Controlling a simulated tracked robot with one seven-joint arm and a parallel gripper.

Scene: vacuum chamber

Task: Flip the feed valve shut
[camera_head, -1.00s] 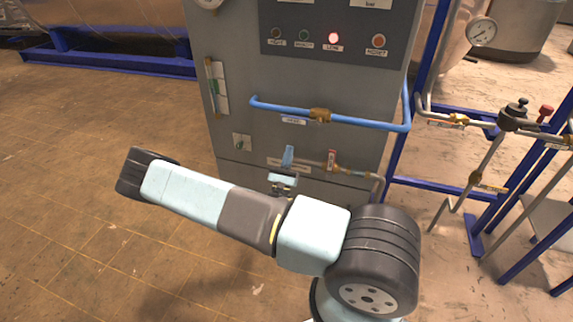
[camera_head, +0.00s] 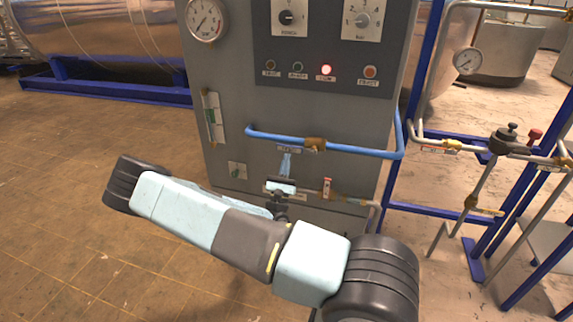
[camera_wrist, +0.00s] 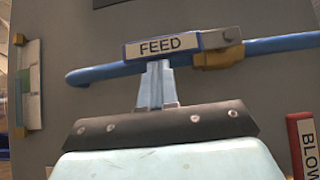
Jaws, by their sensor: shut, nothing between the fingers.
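The feed valve has a brass body (camera_head: 315,145) on the blue pipe across the grey cabinet front; the brass also shows in the wrist view (camera_wrist: 218,59). Its lever, labelled FEED (camera_wrist: 168,47), points left from the body and lies along the pipe; it is small in the head view (camera_head: 288,149). My gripper (camera_head: 286,158) is shut and empty. Its pale blue fingers point up just below the FEED lever in the wrist view (camera_wrist: 156,72). The fingertips overlap the lever's lower edge in that picture; I cannot tell whether they touch it.
A red lever marked BLOW (camera_wrist: 304,145) stands upright to the lower right, also in the head view (camera_head: 327,188). A panel with a lit red lamp (camera_head: 326,70) is above the pipe. A blue frame with pipes (camera_head: 505,145) stands at right. The floor at left is clear.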

